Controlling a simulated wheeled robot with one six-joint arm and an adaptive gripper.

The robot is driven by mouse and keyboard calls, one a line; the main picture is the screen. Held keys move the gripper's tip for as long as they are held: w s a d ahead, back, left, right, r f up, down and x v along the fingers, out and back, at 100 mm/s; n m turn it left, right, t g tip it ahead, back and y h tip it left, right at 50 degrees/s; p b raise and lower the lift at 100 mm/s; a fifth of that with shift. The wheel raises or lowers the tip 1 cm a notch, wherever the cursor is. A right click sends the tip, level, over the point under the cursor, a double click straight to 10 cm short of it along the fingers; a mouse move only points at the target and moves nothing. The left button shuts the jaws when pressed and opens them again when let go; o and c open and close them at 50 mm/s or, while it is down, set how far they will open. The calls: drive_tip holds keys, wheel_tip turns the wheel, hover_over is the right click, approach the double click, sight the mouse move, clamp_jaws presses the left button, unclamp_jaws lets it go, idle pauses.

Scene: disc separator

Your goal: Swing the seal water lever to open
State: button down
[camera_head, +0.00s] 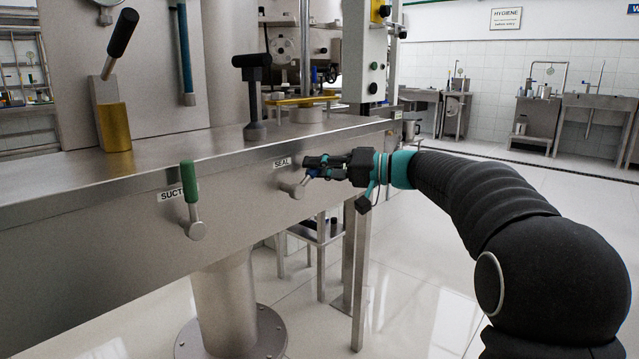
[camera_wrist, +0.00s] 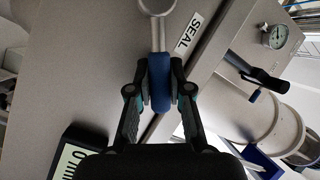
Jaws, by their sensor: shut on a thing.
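The seal water lever has a blue grip (camera_wrist: 159,80) and a bare metal stem ending in a round hub (camera_wrist: 157,5) on the steel front panel. In the head view its hub (camera_head: 293,190) sits below the SEAL label (camera_head: 283,162), and the lever points up and to the right. My gripper (camera_head: 312,166) reaches it from the right. In the wrist view my gripper (camera_wrist: 160,92) is shut with a finger on each side of the blue grip. The fingers hide most of the grip in the head view.
A green-handled lever (camera_head: 190,185) stands upright at the suction label (camera_head: 172,195) to the left. A black-handled lever (camera_head: 120,40) rises above the bench. A steel table leg (camera_head: 362,270) stands below my gripper.

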drive_tip(key=shift+s+a+r+n+b, duration=0.2)
drive_tip(key=shift+r+n+b, duration=0.1)
drive_tip(key=shift+n, duration=0.1)
drive_tip(key=c, duration=1.1)
unclamp_jaws()
drive_tip(key=shift+o, duration=0.2)
drive_tip(key=shift+d, duration=0.1)
drive_tip(key=v, duration=1.2)
drive_tip(key=shift+r, duration=0.25)
drive_tip(key=shift+s, duration=0.1)
drive_tip(key=shift+c, duration=0.2)
